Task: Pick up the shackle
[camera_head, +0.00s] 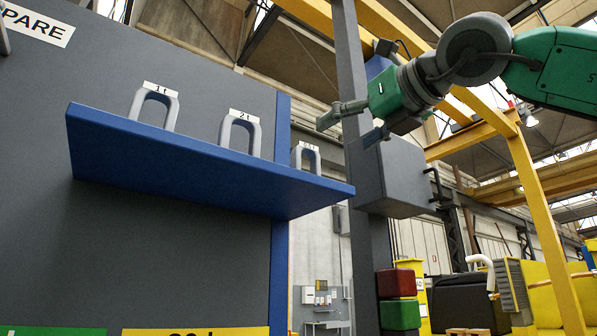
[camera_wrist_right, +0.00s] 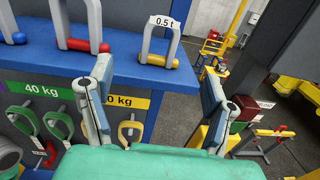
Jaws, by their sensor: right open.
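Three grey U-shaped shackles stand upright in a row on a blue shelf (camera_head: 180,165) in the head view. The left shackle (camera_head: 156,105) is labelled 1t and the middle shackle (camera_head: 241,132) 2t. The right shackle (camera_head: 306,157) stands near the shelf's right end; its label is hard to read there. My right gripper (camera_head: 348,129) is open and empty, above and right of the right shackle. Its spread fingers also show in the wrist view (camera_wrist_right: 157,73). My left gripper is not in view.
A grey box on a post (camera_head: 395,180) stands close behind and below my right gripper in the head view. Below the shelf, green and yellow handled items (camera_wrist_right: 130,128) hang on a panel with kg labels. Open floor (camera_wrist_right: 176,105) lies right of the shelf.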

